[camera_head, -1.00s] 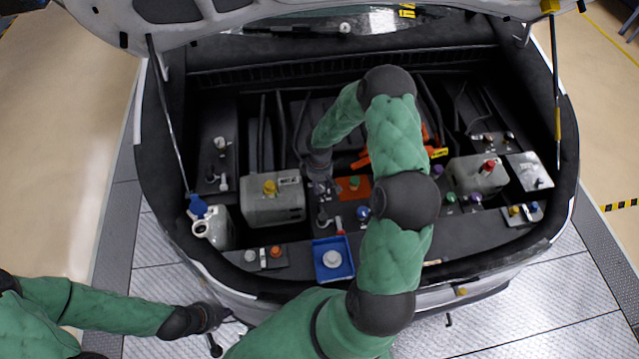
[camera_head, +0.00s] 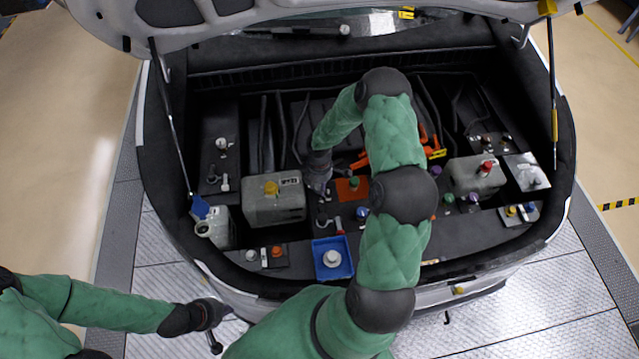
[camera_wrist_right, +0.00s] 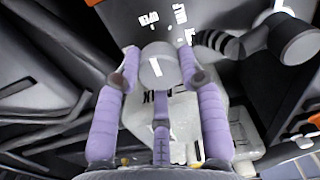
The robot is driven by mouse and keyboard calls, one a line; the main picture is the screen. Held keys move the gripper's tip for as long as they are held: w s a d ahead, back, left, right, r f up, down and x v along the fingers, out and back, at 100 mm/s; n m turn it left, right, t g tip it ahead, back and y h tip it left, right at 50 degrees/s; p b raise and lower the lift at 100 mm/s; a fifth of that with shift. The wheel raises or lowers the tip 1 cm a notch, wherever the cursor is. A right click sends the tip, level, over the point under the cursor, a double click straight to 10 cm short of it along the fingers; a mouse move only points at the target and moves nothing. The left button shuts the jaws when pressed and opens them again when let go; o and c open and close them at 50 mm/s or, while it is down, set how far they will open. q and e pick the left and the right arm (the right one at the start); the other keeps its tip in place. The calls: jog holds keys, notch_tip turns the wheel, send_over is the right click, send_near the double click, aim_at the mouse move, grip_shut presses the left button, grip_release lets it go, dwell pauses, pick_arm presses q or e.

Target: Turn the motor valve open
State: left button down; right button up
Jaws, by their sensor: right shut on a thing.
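A round grey knob (camera_wrist_right: 160,68), which looks like the motor valve, sits between the purple fingers of my right gripper (camera_wrist_right: 158,80) in the right wrist view. The fingers are shut on its sides, and one finger lies below it. In the head view my right gripper (camera_head: 319,185) is down in the engine bay, right of the grey tank with the yellow cap (camera_head: 274,200). There the knob is hidden by the gripper. My left gripper (camera_head: 211,315) is outside the car at the lower left, apart from everything in the bay; its fingers are too unclear to judge.
A blue tray (camera_head: 333,272) with a white cap in it sits at the bay's front edge. A white reservoir with its blue cap tilted up (camera_head: 213,226) stands at left. A grey tank with a red cap (camera_head: 477,176) stands at right. An orange plate (camera_head: 352,189) lies beside my right gripper.

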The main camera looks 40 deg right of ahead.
aim_at(320, 186)
jog(key=shift+n, duration=0.3)
dwell(0.4)
jog(key=o, duration=1.1)
jog(key=shift+o, duration=0.2)
notch_tip(320, 186, up, 12)
jog(key=shift+s+f, duration=0.1)
